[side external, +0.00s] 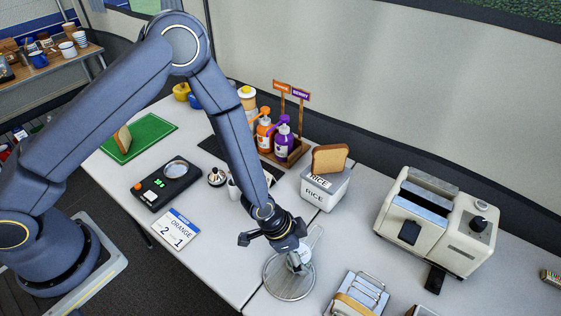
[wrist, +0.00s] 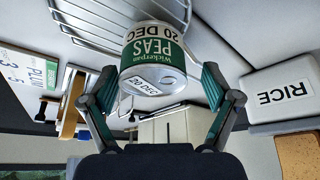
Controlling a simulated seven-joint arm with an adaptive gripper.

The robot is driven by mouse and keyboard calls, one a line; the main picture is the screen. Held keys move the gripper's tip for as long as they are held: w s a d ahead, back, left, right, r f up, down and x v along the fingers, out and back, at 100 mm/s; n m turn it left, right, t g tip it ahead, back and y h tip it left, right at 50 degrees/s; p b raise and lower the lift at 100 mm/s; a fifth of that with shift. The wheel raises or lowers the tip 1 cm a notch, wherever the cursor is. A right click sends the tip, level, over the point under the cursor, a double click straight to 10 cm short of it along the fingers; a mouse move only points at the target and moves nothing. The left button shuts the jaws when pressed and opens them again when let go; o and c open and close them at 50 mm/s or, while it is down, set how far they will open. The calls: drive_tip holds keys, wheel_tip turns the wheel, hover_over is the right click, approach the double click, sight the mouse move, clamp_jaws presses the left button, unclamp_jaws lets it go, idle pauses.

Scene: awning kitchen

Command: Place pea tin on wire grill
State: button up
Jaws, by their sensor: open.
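The pea tin (wrist: 155,55), with a green and white PEAS label, is between the fingers of my gripper (wrist: 157,88) in the wrist view. The fingers are open, with a gap on each side of the tin. The round wire grill (wrist: 92,22) shows behind the tin. In the side view my gripper (side external: 275,236) is low over the wire grill (side external: 272,290). The tin (side external: 299,262) shows partly below my gripper, over the grill. My gripper hides part of it, and I cannot tell exactly how its base meets the wires.
A white RICE box (side external: 325,192) with bread (side external: 330,158) on it stands behind the grill. A toaster (side external: 440,225) is to the right. A metal rack (side external: 357,298) is near the front.

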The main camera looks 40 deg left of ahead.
drive_tip(key=shift+r, duration=0.3)
drive_tip(key=s+a+r+n+t+y, duration=0.1)
drive_tip(key=a+r, duration=0.4)
drive_tip(key=r, duration=0.4)
drive_tip(key=s+a+r+n, duration=0.1)
drive_tip(key=a+r+n, duration=0.1)
drive_tip(key=a+r, duration=0.55)
drive_tip(key=s+a+r+n+t+y, duration=0.1)
drive_tip(key=a+r, duration=0.3)
drive_tip(key=r, duration=0.6)
drive_tip(key=s+a+r+n+y, duration=0.1)
drive_tip(key=s+a+r+n, duration=0.5)
drive_tip(key=s+a+r, duration=0.3)
drive_tip(key=s, duration=0.2)
drive_tip(key=shift+s+a+t+y, duration=0.3)
drive_tip(key=shift+s, duration=0.1)
